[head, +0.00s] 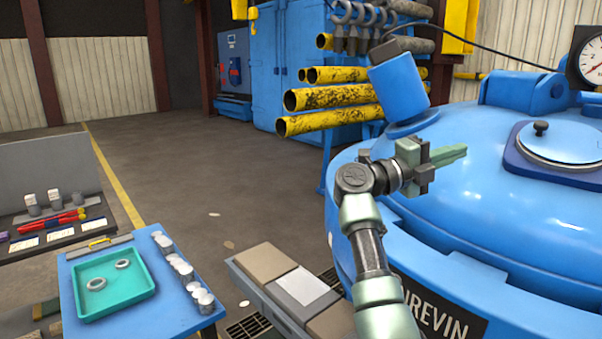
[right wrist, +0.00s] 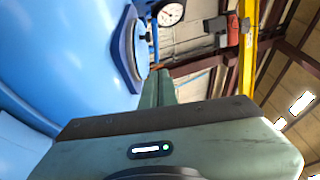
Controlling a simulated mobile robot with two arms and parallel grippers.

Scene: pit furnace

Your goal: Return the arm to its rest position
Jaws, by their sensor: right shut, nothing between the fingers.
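My right arm rises from the bottom of the head view, grey-green with dark joints. My right gripper (head: 450,155) is shut and empty, its fingers pointing right, in front of the blue domed furnace lid (head: 470,200). In the right wrist view the shut fingers (right wrist: 157,90) point up the picture, with the blue lid (right wrist: 60,50) to the left. I cannot tell the exact gap between gripper and lid. My left gripper does not show.
A blue table (head: 190,318) with a green tray (head: 82,310) holding two rings stands at lower left. A pressure gauge (head: 592,58) and a round hatch (head: 562,143) sit on the furnace. Yellow pipes (head: 330,97) are stacked behind. Open floor (head: 200,160) lies at left centre.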

